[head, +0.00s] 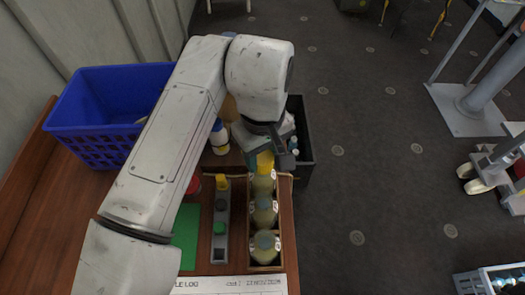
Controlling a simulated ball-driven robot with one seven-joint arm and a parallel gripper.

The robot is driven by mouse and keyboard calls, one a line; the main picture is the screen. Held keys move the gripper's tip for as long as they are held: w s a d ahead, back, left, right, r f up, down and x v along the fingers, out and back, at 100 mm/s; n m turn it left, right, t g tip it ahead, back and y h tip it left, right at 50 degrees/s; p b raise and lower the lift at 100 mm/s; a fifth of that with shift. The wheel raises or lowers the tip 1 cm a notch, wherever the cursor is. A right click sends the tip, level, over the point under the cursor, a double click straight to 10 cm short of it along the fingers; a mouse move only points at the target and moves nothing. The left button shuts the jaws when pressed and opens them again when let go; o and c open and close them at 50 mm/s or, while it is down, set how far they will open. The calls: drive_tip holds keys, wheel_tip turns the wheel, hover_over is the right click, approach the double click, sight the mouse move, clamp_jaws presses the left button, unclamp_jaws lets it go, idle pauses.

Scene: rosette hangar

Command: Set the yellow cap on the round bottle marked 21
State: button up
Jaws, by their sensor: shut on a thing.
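My gripper (265,150) points down over the far end of a narrow wooden rack (283,262) and is shut on a yellow cap (265,161). The cap is right at the top of the farthest round bottle (264,187) in the rack; I cannot tell whether it touches the neck. Two more round bottles stand in the same row, a middle one (264,213) and a near one (264,249). The bottles carry small white labels, too small to read, so I cannot tell which is marked 21.
A green mat (187,240), red item (194,186), white bottle (219,140), blue basket (97,105) and paper log (230,285) lie around. A black bin (307,145) stands at right.

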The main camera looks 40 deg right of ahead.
idle(0.9)
drive_tip(key=o, duration=1.4)
drive_tip(key=shift+c, duration=0.2)
drive_tip(key=shift+p, duration=0.3)
drive_tip(key=shift+r+p, duration=3.5)
drive_tip(key=shift+r, duration=0.3)
